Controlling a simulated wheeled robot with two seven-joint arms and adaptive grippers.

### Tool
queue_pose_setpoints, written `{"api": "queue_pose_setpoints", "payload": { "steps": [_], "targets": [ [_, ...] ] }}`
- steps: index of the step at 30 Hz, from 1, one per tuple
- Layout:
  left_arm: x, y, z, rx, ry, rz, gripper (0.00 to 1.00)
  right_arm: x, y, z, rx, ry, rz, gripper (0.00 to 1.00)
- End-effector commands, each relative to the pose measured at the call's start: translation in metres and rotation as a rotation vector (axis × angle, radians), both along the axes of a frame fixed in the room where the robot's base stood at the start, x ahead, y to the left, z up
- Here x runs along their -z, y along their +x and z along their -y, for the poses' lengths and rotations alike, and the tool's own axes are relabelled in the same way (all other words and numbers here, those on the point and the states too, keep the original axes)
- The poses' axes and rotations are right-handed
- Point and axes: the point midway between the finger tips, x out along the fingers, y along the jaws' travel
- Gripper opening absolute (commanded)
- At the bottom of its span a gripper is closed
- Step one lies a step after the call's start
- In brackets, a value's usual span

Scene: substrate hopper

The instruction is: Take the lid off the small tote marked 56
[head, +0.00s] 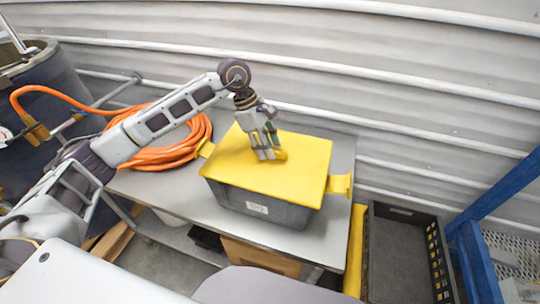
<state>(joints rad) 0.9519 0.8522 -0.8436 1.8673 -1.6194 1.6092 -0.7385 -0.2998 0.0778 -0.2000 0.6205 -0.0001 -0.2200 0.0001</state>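The small grey tote (262,208) stands on the grey table. A pale label (257,208) is on its front, too small to read surely. Its flat yellow lid (300,160) lies on top and looks level, with no gap that I can see. Yellow latches stick out at the left end (207,148) and the right end (340,185). My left gripper (269,154) points down at the middle of the lid, its fingertips at a small raised yellow part. The fingers hide most of that part, so I cannot tell whether they grip it. My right gripper is out of view.
A coil of orange hose (170,150) lies on the table left of the tote. A black crate (400,255) stands right of the table, near a blue frame (490,205). A corrugated wall closes off the back. The table's front strip (185,195) is clear.

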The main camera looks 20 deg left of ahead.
Motion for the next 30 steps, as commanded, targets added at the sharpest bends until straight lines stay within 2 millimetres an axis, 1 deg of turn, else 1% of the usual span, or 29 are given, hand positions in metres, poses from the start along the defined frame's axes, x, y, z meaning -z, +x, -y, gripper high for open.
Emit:
{"api": "queue_pose_setpoints", "payload": {
  "steps": [5, 17, 26, 30],
  "targets": [
    [0.0049, 0.0001, 0.0021, 0.000, 0.000, 0.001, 0.39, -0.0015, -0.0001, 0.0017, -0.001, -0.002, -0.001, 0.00],
    [0.0049, 0.0001, 0.0020, 0.001, 0.000, 0.001, 0.39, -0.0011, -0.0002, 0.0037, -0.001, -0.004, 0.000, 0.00],
    [0.0049, 0.0000, 0.0020, 0.001, 0.000, 0.001, 0.01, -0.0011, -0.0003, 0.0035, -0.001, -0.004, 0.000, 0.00],
    [0.0044, 0.0002, 0.0022, 0.000, -0.001, 0.002, 0.00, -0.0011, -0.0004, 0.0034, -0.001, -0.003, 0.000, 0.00]
  ]
}}
